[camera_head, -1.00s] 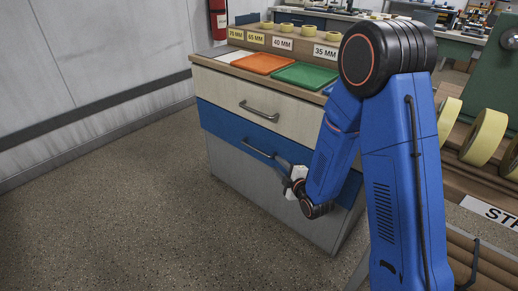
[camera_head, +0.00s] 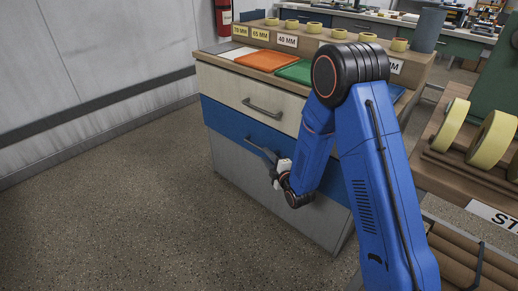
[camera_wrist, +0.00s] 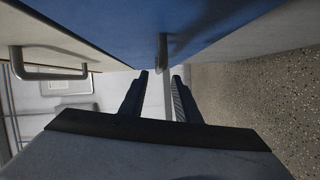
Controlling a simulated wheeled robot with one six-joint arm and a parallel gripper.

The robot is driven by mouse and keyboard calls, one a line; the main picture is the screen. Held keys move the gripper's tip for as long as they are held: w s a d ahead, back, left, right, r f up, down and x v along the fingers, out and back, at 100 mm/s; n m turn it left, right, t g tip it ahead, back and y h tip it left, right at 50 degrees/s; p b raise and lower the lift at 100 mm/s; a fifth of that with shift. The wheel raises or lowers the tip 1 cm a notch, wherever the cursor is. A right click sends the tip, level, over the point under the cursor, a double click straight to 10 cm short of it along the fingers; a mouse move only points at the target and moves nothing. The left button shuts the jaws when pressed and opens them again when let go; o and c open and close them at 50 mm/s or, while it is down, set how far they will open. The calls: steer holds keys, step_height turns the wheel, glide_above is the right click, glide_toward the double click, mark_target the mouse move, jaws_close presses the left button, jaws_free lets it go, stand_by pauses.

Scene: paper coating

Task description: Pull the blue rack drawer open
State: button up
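The blue rack drawer (camera_head: 225,122) is in the head view, in the cabinet front below a cream drawer, and looks flush with that front. Its grey bar handle (camera_head: 257,148) is partly hidden by my gripper (camera_head: 274,164) at the right end. In the wrist view, the blue front (camera_wrist: 120,25) runs across the top and the handle (camera_wrist: 162,52) stands out from it, seen nearly end-on. My gripper (camera_wrist: 160,85) has its fingers apart, one on either side of the handle's line, with gaps showing. I cannot tell if either finger touches it.
The cream drawer (camera_head: 230,88) above has its own handle (camera_head: 262,107). Orange (camera_head: 266,61) and green (camera_head: 296,72) trays lie on the cabinet top, with tape rolls behind. A bench with large yellow rolls (camera_head: 492,138) is at right. The floor (camera_head: 120,210) in front of the cabinet is clear.

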mark_target(259, 148)
steer(key=x, duration=0.8)
steer(key=shift+w, duration=0.1)
jaws_close()
